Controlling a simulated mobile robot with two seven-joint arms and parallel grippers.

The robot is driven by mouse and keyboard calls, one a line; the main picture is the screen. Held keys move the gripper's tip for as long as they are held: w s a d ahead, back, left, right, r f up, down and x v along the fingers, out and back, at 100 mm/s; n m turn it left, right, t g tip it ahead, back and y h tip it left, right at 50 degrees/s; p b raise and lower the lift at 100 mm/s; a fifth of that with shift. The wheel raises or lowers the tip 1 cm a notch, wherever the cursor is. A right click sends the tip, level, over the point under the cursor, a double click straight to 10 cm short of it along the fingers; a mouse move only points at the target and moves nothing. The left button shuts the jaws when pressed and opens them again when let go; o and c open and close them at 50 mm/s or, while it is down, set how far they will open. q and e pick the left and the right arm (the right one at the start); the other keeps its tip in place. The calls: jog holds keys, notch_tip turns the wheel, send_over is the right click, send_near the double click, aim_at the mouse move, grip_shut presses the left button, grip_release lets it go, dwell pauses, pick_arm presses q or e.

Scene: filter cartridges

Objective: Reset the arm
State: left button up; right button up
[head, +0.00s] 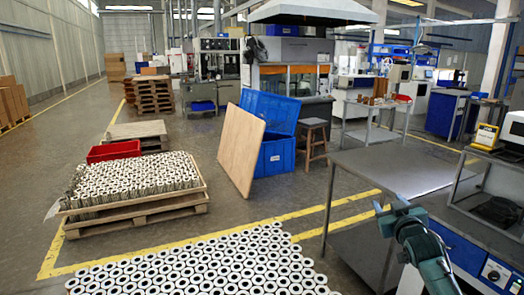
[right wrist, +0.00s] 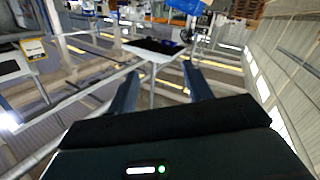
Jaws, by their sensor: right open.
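My right arm comes in at the lower right of the head view, and its gripper (head: 391,207) is raised in front of the grey metal table (head: 400,168). In the right wrist view the two fingers of this gripper (right wrist: 160,84) stand apart with nothing between them. Beyond the fingers that view shows a tabletop and floor, tilted. White filter cartridges (head: 200,268) fill the bottom of the head view, and more cartridges (head: 130,184) stand on a wooden pallet (head: 140,222) at the left. My left gripper is not in view.
A blue crate (head: 275,157) with a wooden board (head: 240,150) leaning on it stands mid-scene beside a stool (head: 313,140). A red tray (head: 114,151) lies behind the pallet of cartridges. Open floor lies around the yellow lines.

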jog(key=s+a+f+n+g+y, duration=0.1)
jog(key=s+a+f+g+y, duration=0.1)
jog(key=s+a+f, duration=0.7)
jog(key=s+a+f+g+y, duration=0.15)
jog(key=s+a+f, duration=0.25)
jog(key=s+f, duration=0.8)
jog(key=s+a+f+g+y, duration=0.1)
jog(key=s+a, duration=0.3)
jog(key=s, duration=0.5)
jog(key=s+a+f+g, duration=0.2)
jog(key=s+a+f, duration=0.2)
jog(key=s, duration=0.5)
jog(key=shift+m+y, duration=0.3)
jog(key=shift+y, duration=0.05)
jog(key=shift+s, duration=0.1)
